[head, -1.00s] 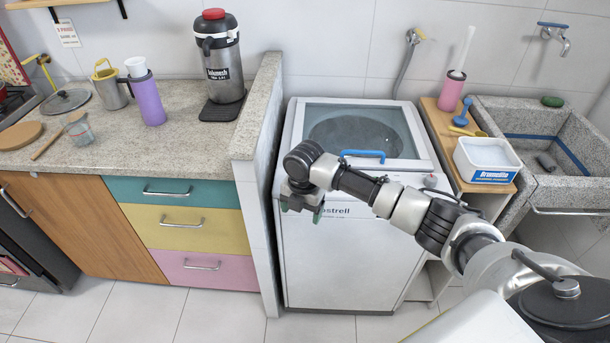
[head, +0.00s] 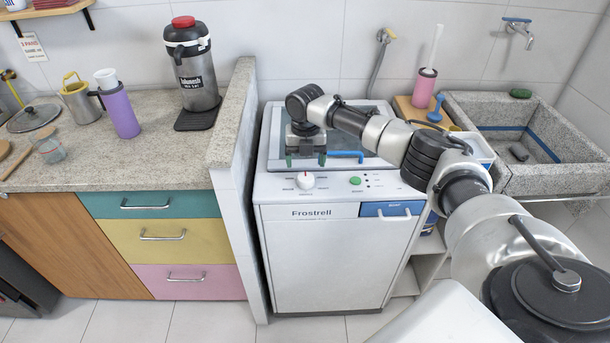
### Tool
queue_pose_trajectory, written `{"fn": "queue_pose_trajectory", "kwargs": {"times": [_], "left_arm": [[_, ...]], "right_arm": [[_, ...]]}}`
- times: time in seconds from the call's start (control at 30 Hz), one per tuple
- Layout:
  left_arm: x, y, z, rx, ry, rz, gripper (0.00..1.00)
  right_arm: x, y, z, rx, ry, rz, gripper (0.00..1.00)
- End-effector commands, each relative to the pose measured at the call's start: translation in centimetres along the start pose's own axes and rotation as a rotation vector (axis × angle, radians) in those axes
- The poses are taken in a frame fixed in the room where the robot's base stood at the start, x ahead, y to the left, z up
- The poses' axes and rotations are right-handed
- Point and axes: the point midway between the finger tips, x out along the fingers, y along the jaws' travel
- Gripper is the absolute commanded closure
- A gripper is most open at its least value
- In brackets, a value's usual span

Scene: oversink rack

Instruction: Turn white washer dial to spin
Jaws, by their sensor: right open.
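The white washer (head: 325,262) stands in the middle of the head view, with "Frostrell" on its front. Its white dial (head: 305,181) sits on the left of the sloped front panel, with a red mark near its top. A green button (head: 354,181) is to the right of it. My right gripper (head: 306,161) is open and empty, pointing down over the front of the washer's lid, just behind and above the dial. It appears apart from the dial. My left gripper is not in view.
A blue handle (head: 345,155) lies at the lid's front edge, right beside my right gripper. A granite-edged wall (head: 232,125) borders the washer on the left. A stone sink (head: 525,175) is at the right. The floor in front is clear.

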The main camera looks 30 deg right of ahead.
Motion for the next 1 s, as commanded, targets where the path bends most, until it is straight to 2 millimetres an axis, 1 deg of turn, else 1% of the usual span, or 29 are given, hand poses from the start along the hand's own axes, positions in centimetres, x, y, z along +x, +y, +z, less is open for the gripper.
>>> {"fn": "queue_pose_trajectory", "kwargs": {"times": [0.03,0.1,0.2,0.3,0.47,0.73,1.0], "left_arm": [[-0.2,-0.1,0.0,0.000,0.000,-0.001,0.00],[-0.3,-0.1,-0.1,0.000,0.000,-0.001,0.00],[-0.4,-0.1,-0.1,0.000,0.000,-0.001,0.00],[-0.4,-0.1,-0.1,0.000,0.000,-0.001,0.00],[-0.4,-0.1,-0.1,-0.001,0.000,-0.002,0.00],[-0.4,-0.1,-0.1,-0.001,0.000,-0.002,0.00],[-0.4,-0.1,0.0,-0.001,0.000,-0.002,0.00]], "right_arm": [[1.0,0.0,-0.1,0.001,0.002,-0.002,0.22],[2.3,0.0,-0.1,0.000,0.003,-0.002,0.22],[3.9,0.0,-0.1,0.001,0.002,0.000,0.22],[5.1,0.1,0.0,0.001,0.001,0.000,0.22],[6.1,0.0,0.0,0.000,0.000,0.000,0.22],[6.2,0.0,0.0,0.000,-0.001,0.001,0.22],[6.2,0.0,0.0,0.001,-0.001,0.001,0.64]]}}
